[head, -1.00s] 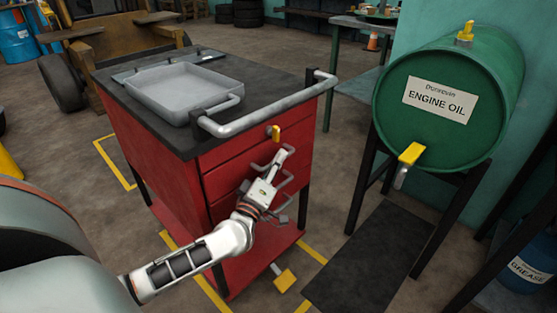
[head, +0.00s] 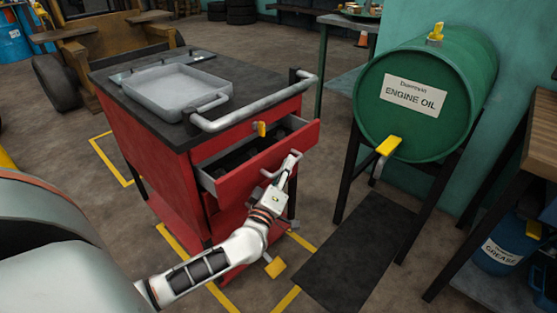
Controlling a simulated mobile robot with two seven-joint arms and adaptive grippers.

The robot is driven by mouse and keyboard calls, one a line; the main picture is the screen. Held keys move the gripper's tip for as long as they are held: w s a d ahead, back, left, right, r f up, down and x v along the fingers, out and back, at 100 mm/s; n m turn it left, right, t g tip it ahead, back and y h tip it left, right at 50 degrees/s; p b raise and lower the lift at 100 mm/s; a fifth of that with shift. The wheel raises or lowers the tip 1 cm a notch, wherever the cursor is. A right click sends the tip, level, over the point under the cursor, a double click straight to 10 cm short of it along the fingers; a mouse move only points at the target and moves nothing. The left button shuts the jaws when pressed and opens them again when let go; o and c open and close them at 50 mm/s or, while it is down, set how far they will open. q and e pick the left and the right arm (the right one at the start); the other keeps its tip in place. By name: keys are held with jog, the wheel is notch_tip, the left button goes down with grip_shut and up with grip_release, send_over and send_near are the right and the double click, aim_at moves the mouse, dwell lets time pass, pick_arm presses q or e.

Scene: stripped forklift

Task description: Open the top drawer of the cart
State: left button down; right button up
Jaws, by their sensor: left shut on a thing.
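The red cart (head: 160,182) with a dark top stands in the middle of the head view. Its top drawer (head: 262,159) is pulled partly out to the right, and its dark inside (head: 238,158) shows with dark contents I cannot make out. My left gripper (head: 286,167) is at the front of this drawer, shut on the drawer handle (head: 273,173). The handle is partly hidden by the gripper. My right gripper is not in view.
A grey tray (head: 176,90) and a push bar (head: 255,105) are on the cart top. A green engine oil drum (head: 420,98) stands on a dark stand to the right, with a dark mat (head: 355,245) in front. Floor shows between cart and mat.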

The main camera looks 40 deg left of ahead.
pick_arm(q)
jog(key=s+d+p, duration=0.1)
jog(key=d+p, duration=0.2)
jog(key=d, duration=1.6)
jog(key=shift+s+d, duration=0.25)
jog(key=shift+s, duration=0.05)
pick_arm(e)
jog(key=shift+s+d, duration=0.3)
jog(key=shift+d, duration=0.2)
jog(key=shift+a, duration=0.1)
pick_arm(q)
jog(key=c, duration=2.2)
grip_release()
jog(key=shift+o, duration=0.3)
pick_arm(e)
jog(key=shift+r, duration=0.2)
